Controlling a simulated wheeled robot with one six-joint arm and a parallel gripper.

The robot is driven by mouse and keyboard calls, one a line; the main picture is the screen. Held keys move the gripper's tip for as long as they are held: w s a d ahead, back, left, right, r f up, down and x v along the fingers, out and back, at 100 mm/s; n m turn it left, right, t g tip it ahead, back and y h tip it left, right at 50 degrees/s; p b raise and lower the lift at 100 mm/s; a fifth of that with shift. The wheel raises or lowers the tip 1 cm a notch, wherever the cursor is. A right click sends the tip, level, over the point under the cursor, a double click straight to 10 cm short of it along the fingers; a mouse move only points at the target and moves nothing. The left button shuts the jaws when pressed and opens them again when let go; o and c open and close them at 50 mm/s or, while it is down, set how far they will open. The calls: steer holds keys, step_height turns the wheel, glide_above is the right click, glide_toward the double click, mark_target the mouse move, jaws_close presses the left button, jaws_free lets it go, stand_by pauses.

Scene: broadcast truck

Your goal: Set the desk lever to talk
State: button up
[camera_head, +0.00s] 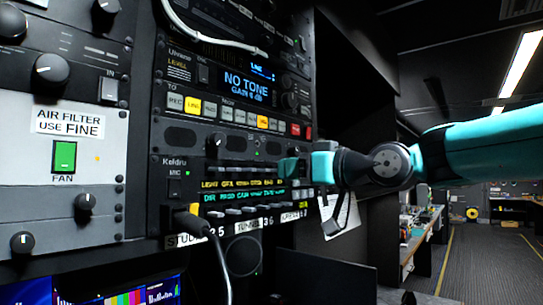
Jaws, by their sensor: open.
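The intercom panel (176,216) on the rack has two lit label strips, yellow above and green below. Small levers (232,211) stand in a row under the green strip, and more run along above the yellow strip. The lettering is too small to tell which lever is the desk one, and its position cannot be read. My gripper (292,170) is open at the right end of this panel, in front of the strips. It hides the right part of the upper row. Whether it touches a lever cannot be told.
A black plug with a cable (192,222) sticks out at the panel's lower left. A white cable (215,38) loops across the upper rack. A black shelf (326,279) juts out below. The aisle (485,265) at right is open.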

mark_target(268, 170)
steer(key=p+x, duration=0.2)
steer(key=x, duration=0.4)
steer(key=shift+a+p, duration=0.1)
steer(key=shift+p, duration=0.2)
steer(key=shift+f, duration=0.1)
jaws_close()
